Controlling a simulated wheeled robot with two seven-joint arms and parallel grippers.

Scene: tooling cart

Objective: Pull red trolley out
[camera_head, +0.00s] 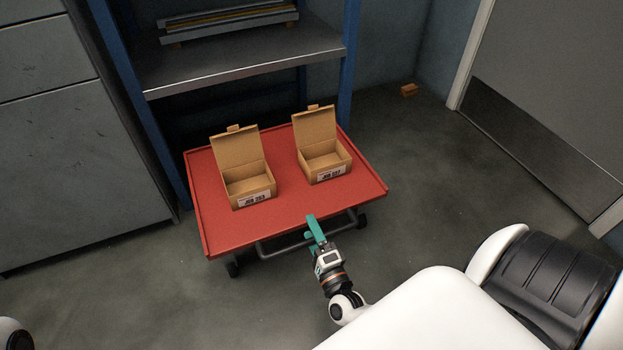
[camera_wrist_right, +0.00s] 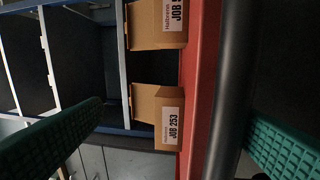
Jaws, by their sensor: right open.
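The red trolley (camera_head: 225,228) stands partly under the shelf of a blue-framed rack, its front end out on the open floor. Its dark handle bar (camera_head: 285,251) runs along the front edge. My right gripper (camera_head: 314,226) is at this front edge, over the right part of the handle. The red trolley edge (camera_wrist_right: 199,85) runs beside the bar. My left gripper is not in view.
Two open cardboard boxes, a left one (camera_head: 248,187) and a right one (camera_head: 325,163), stand on the trolley. The blue rack (camera_head: 240,68) is behind, and a grey cabinet (camera_head: 75,160) stands at left. The floor (camera_head: 190,290) in front is clear. A small brown block (camera_head: 409,90) lies near the door.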

